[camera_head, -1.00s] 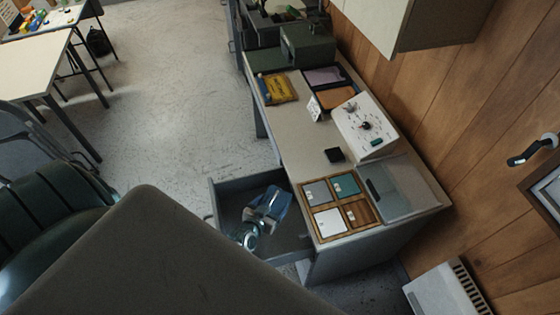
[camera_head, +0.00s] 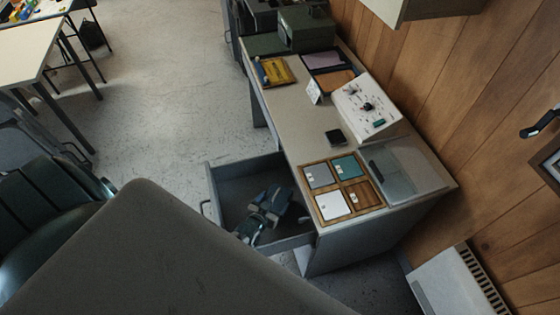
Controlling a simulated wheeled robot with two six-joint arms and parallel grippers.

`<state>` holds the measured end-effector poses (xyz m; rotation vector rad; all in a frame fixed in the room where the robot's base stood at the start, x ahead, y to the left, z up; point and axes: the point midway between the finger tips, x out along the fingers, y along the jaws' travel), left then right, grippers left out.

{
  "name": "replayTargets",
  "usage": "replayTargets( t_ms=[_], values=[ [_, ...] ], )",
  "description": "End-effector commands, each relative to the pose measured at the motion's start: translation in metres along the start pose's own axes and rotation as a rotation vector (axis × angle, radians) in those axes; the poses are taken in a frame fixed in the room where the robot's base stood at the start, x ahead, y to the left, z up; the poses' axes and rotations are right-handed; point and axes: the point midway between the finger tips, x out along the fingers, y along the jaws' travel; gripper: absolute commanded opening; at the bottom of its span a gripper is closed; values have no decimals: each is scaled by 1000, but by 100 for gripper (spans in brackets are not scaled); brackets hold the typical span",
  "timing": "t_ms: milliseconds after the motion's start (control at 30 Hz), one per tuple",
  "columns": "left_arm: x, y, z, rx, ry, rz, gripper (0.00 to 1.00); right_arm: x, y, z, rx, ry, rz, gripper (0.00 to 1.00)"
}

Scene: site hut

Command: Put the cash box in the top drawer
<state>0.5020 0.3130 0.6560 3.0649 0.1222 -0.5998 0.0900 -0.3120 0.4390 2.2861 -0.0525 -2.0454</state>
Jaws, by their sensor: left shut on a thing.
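The top drawer (camera_head: 232,178) of the desk is pulled out to the left and its inside is in view. My left gripper (camera_head: 265,212) is low in the drawer opening and is shut on a dark blue box, which I take to be the cash box (camera_head: 279,197). The box is tilted and partly covered by the gripper. Whether it touches the drawer floor I cannot tell. My right gripper is not in view.
The desk top (camera_head: 300,118) carries a wooden tray (camera_head: 312,209) with coloured squares, a white panel (camera_head: 366,105), a small black box (camera_head: 336,137) and a yellow packet (camera_head: 273,71).

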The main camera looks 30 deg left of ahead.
Motion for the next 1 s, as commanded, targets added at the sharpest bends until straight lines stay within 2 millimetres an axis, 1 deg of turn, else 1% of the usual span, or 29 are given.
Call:
replayTargets(
  t_ms=[33, 133, 267, 333, 500, 567, 600, 767, 967, 1000],
  values=[
    [7, 0, -2, 0, 2, 0, 40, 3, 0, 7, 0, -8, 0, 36],
    [12, 0, -4, 0, -1, 0, 40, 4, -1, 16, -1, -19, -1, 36],
    [18, 0, -7, 0, 0, 0, 40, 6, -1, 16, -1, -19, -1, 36],
    [26, 0, -10, 0, 2, 0, 40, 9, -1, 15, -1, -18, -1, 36],
    [54, 0, -20, 0, 2, 0, 40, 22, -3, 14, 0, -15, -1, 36],
    [55, 0, -10, 0, -3, 0, 40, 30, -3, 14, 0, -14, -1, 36],
    [56, 0, -8, 0, -2, 0, 40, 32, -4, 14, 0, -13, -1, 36],
    [55, 0, -10, 0, -2, 0, 41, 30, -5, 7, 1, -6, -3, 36],
    [56, 0, -7, 1, -2, 0, 40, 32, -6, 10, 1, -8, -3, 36],
    [55, 0, -6, 1, -5, 0, 86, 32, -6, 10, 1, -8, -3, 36]
  ],
)
